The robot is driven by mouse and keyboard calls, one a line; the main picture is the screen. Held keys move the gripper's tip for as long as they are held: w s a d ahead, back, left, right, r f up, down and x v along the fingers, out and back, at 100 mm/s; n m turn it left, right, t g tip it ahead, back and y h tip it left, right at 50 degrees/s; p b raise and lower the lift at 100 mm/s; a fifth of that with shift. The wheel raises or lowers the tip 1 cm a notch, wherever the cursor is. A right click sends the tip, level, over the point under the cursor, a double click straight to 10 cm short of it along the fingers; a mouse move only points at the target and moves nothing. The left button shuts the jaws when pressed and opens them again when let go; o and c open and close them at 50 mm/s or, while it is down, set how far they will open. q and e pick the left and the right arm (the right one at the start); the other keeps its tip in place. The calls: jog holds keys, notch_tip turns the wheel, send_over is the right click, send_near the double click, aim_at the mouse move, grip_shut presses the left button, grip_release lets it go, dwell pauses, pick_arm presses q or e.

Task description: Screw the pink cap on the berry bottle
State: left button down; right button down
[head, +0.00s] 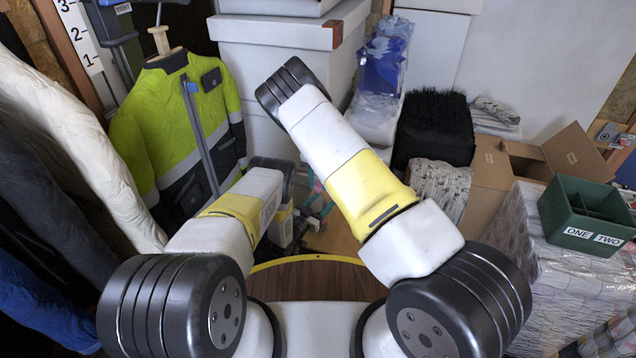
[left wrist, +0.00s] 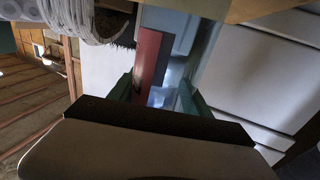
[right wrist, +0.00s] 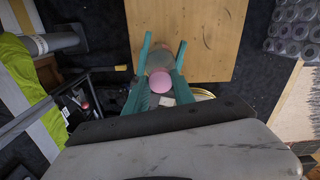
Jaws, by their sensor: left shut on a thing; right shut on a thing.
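In the right wrist view the round pink cap (right wrist: 158,83) sits between the green fingers of my right gripper (right wrist: 164,45), which is shut on it. A rounded, greyish translucent shape (right wrist: 160,60) lies just beyond the cap between the fingertips; I cannot tell what it is or whether it touches the cap. In the left wrist view my left gripper (left wrist: 152,86) is shut on a pale bluish translucent thing (left wrist: 160,97), probably the berry bottle, largely hidden by the palm. In the head view I cannot make out the cap or bottle; the arms hide much of the middle.
A brown round tabletop (head: 318,280) with a yellow rim is in front of me. A hi-vis jacket (head: 180,130) hangs at the left. A black furry box (head: 433,128), an open cardboard box (head: 560,150) and a green bin (head: 585,210) stand at the right.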

jog(key=c, duration=1.1)
grip_release()
jog(key=shift+o, duration=0.2)
jog(key=shift+r, duration=2.3)
jog(key=shift+c, duration=0.3)
